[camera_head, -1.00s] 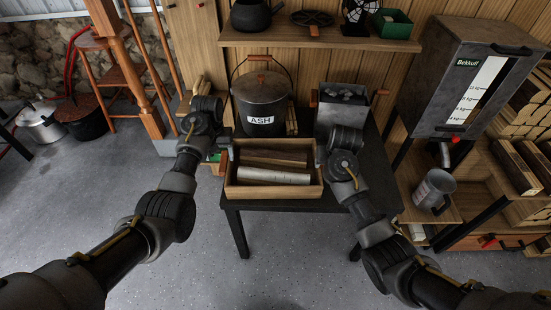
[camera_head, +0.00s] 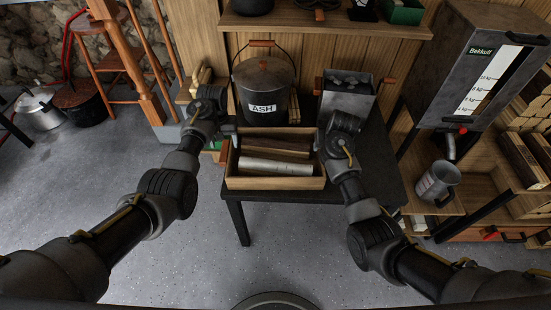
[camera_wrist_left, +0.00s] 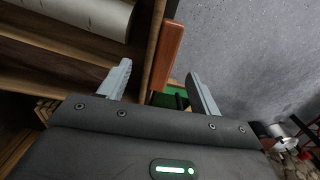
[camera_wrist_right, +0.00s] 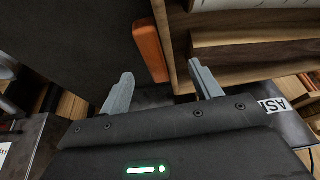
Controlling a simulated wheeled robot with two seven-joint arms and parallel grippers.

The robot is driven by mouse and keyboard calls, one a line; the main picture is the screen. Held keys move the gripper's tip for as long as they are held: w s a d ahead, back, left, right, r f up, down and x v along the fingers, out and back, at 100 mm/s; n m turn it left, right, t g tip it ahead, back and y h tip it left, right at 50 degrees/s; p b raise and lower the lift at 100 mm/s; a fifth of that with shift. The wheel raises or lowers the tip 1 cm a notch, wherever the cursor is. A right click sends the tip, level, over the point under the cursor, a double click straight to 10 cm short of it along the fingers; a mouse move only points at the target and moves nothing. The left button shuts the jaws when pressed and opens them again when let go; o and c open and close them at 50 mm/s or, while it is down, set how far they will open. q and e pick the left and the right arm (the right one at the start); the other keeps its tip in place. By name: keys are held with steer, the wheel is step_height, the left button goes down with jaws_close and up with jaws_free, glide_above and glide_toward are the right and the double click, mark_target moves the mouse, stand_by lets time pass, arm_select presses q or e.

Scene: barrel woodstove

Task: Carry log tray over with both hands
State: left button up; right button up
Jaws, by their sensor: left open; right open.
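The log tray (camera_head: 275,183) is an open wooden box on a dark table, holding brown split logs (camera_head: 274,149) and a pale round log (camera_head: 276,167). My left gripper (camera_head: 230,130) is open at the tray's left end. In the left wrist view, an orange-brown handle (camera_wrist_left: 168,50) on the tray's side lies ahead between the open fingers (camera_wrist_left: 161,85). My right gripper (camera_head: 320,140) is open at the right end. In the right wrist view, the other handle (camera_wrist_right: 150,50) lies ahead between its fingers (camera_wrist_right: 163,85). Contact with the handles cannot be told.
A lidded ash bucket (camera_head: 264,90) stands close behind the tray, with a grey metal box (camera_head: 347,101) at its right. The dark table (camera_head: 378,170) has bare room on the right. A hopper (camera_head: 470,60) and a metal jug (camera_head: 436,184) stand farther right. The floor in front is clear.

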mark_target(226, 150)
arm_select(q)
steer(key=shift+f, duration=2.7)
arm_select(e)
steer(key=shift+x, duration=2.75)
arm_select(q)
steer(key=shift+d, duration=0.1)
jaws_close()
arm_select(e)
jaws_close()
arm_select(q)
steer(key=shift+w+r, duration=0.15)
steer(key=shift+r, duration=0.05)
arm_select(e)
steer(key=shift+w+r, duration=0.15)
steer(key=shift+r, duration=0.1)
